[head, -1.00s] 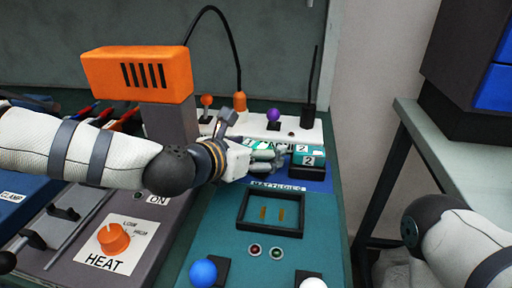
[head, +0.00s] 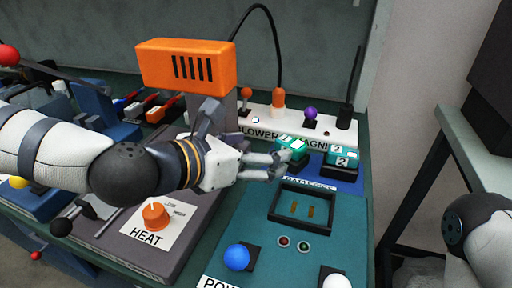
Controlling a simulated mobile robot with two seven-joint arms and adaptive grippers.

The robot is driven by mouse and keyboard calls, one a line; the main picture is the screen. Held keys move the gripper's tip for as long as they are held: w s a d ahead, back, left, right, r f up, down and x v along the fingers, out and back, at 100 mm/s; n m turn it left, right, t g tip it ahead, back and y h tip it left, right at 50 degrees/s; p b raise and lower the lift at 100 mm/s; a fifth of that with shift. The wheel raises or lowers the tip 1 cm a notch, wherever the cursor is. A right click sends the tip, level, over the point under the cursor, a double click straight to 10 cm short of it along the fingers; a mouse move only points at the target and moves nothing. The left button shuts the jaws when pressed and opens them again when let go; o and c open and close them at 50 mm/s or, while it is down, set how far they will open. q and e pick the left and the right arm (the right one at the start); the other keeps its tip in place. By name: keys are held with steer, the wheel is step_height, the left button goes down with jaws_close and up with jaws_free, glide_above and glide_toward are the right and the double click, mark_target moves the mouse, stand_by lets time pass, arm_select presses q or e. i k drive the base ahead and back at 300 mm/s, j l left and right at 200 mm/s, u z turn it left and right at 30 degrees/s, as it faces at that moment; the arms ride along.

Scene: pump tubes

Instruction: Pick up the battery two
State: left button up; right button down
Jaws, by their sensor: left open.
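Battery two (head: 342,155) is a teal block with a white "2" label, standing upright in a dark holder on the blue batteries mat (head: 352,187). A second teal battery (head: 293,146) stands in a holder to its left; its number cannot be read. My left gripper (head: 284,166) is open, its fingers pointing right. Its fingertips are just in front of and below the left battery, left of battery two, with a gap to battery two. Whether they touch the left holder is unclear. My right arm shows at the right edge; its gripper is out of view.
A white strip with orange and purple knobs (head: 310,114) runs behind the batteries. A black-framed tray (head: 303,228) lies in front on the teal panel. An orange blower head (head: 186,64) rises behind my left arm. A blue ball knob (head: 237,257) sits nearer.

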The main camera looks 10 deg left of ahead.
mark_target(341, 163)
steer(key=k+j, duration=0.8)
